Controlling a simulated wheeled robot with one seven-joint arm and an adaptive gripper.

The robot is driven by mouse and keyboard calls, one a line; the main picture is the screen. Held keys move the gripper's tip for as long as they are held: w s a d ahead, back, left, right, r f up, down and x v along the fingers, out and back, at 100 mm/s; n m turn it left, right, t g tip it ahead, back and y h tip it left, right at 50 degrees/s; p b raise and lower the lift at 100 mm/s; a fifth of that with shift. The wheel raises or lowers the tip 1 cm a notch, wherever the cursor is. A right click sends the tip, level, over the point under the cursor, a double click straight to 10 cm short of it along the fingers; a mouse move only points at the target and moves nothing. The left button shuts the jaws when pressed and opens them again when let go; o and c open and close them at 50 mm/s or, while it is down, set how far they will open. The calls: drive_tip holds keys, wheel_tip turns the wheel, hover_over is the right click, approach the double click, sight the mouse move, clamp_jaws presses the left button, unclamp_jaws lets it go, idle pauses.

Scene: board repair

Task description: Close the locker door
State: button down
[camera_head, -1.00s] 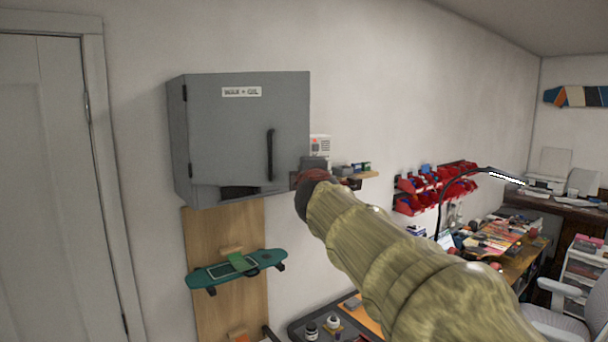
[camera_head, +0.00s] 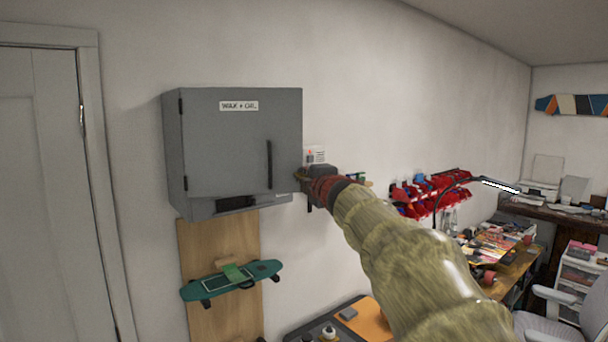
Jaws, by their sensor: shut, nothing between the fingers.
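The grey wall locker (camera_head: 222,135) hangs left of centre, with a "WAX + OIL" label on its door. The door has hinges on its left side and a dark upright handle (camera_head: 270,164) near its right side. The door covers most of the front; a dark gap (camera_head: 236,203) shows below it. I cannot tell whether it is fully flush. My gripper (camera_head: 303,178) is shut and empty at the locker's right edge, right of the handle. Whether its fingertips touch the door is not clear.
A green skateboard (camera_head: 232,279) hangs on a wooden board (camera_head: 210,245) below the locker. A white door (camera_head: 40,200) stands at the left. Red bins (camera_head: 425,190) and a cluttered workbench (camera_head: 515,262) are at the right. The wall above the locker is clear.

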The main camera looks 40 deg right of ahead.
drive_tip(key=shift+w+d+n+t+y+p, duration=0.15)
drive_tip(key=shift+w+d+n+y+p, duration=0.35)
drive_tip(key=shift+w, duration=1.05)
drive_tip(key=shift+w+d+n+t+y+p, duration=0.1)
drive_tip(key=shift+w+d+n+y+p, duration=0.15)
drive_tip(key=shift+w+d+y+p, duration=0.9)
drive_tip(key=shift+w+d+n+t+y+p, duration=0.15)
drive_tip(key=shift+w+d+n+p, duration=0.4)
drive_tip(key=shift+w, duration=1.35)
drive_tip(key=shift+a, duration=0.15)
drive_tip(key=shift+a, duration=0.1)
